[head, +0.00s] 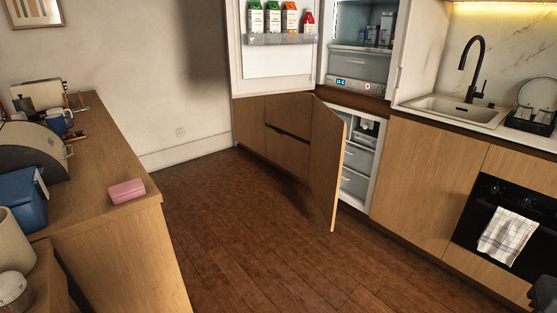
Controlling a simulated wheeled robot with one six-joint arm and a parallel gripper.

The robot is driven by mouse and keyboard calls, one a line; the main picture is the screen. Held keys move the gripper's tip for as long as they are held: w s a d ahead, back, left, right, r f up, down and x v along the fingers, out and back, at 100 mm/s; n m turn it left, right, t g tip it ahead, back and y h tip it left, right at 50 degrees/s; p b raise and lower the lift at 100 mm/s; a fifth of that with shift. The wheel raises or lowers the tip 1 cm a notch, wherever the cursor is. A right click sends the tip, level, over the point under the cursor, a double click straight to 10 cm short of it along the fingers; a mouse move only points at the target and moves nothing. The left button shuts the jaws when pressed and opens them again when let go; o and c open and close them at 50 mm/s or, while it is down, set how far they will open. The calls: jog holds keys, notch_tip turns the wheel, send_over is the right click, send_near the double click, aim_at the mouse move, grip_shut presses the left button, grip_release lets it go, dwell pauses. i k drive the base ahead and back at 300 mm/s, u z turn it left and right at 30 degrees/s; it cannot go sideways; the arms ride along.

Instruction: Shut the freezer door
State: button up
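The freezer door (327,163) is a wood-fronted panel low in the tall cabinet. It stands open, swung out into the room with its free edge towards me. Behind it shows the lit white freezer compartment (352,192), with several drawers inside. The drawers appear to be within the compartment, but the door hides its left part. My gripper is not recognisable in the head view.
Above, the fridge door (277,65) is wide open, with cartons and a bottle on its shelf. Floor (270,240) before the freezer is clear. A wooden counter (95,180) bounds the left; oven (505,220) and sink (455,110) are right. A dark shape is cut off bottom right.

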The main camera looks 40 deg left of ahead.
aim_at(328, 131)
jog(key=u, duration=0.7)
jog(key=i, duration=1.9)
jog(key=u, duration=0.3)
jog(key=i, duration=0.95)
jog(key=u, duration=0.3)
